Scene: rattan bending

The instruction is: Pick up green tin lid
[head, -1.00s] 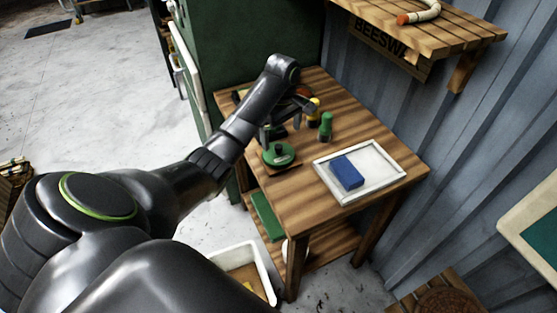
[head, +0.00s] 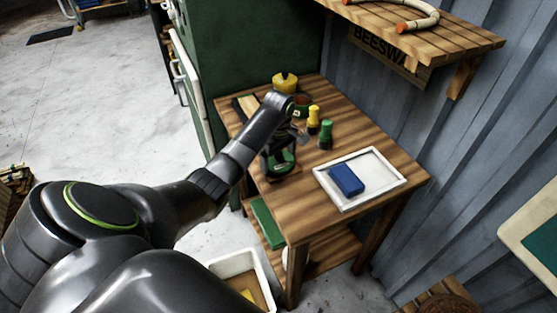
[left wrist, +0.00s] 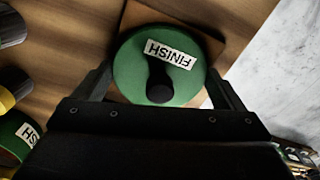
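The green tin lid (head: 284,168), a round disc with a black knob and a white FINISH label, lies on a small square wooden board near the table's front left edge. In the left wrist view the lid (left wrist: 130,68) sits between the two dark fingers. My left gripper (left wrist: 160,84) is open, with one finger on each side of the lid. I cannot tell whether the fingers touch its rim. In the head view my left gripper (head: 279,155) is over the lid and partly hides it. My right gripper is not in view.
An open green tin (head: 303,104), a yellow-topped bottle (head: 313,121), a green-topped bottle (head: 326,135) and a yellow pot (head: 285,84) stand behind the lid. A white tray (head: 388,184) holding a blue block (head: 347,180) lies to the right. A green cabinet (head: 255,50) stands behind the table.

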